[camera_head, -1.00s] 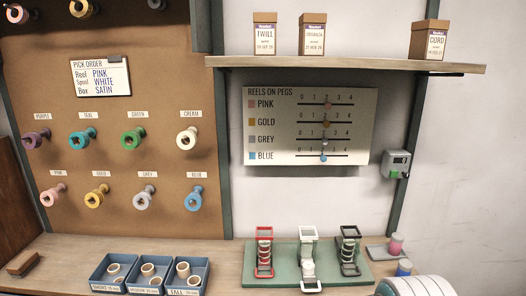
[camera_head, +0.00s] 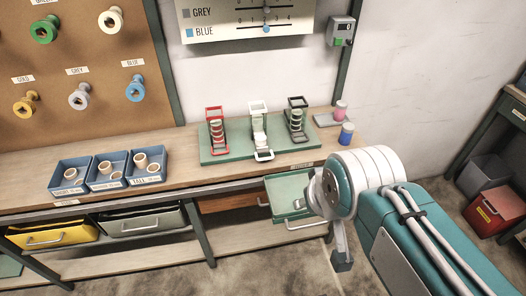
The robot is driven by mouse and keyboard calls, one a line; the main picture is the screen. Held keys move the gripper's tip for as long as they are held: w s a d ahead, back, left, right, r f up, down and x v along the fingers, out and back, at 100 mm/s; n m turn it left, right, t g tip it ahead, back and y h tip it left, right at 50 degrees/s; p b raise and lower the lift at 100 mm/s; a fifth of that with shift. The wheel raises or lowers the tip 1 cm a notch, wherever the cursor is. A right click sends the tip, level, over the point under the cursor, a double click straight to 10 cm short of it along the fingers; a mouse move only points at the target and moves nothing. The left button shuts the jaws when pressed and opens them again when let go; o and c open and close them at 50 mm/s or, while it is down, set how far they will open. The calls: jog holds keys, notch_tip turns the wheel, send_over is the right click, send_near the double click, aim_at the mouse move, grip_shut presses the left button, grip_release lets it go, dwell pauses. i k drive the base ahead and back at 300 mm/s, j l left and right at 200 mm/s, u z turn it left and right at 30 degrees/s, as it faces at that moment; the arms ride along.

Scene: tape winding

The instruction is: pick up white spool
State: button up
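Three upright holders stand on a green base (camera_head: 212,156) on the bench: a red one (camera_head: 216,128), a white one (camera_head: 258,107) and a black one (camera_head: 297,103). Which piece is the white spool is too small to tell; white shows at the white holder. My arm comes in from the lower right. My gripper (camera_head: 342,258) is partly seen at its end, pointing down in front of the bench, apart from the holders. Its fingers are not clear enough to tell open or shut.
Three blue bins (camera_head: 68,172) with cardboard tubes stand on the bench at left. A pink-topped and a blue piece (camera_head: 346,133) stand right of the holders. A green drawer tray (camera_head: 284,188) juts out below the bench. Yellow and grey drawers hang at left.

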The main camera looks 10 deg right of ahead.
aim_at(261, 139)
jog(key=i+j+u, duration=0.45)
jog(key=i+j, duration=0.15)
jog(key=i, duration=0.15)
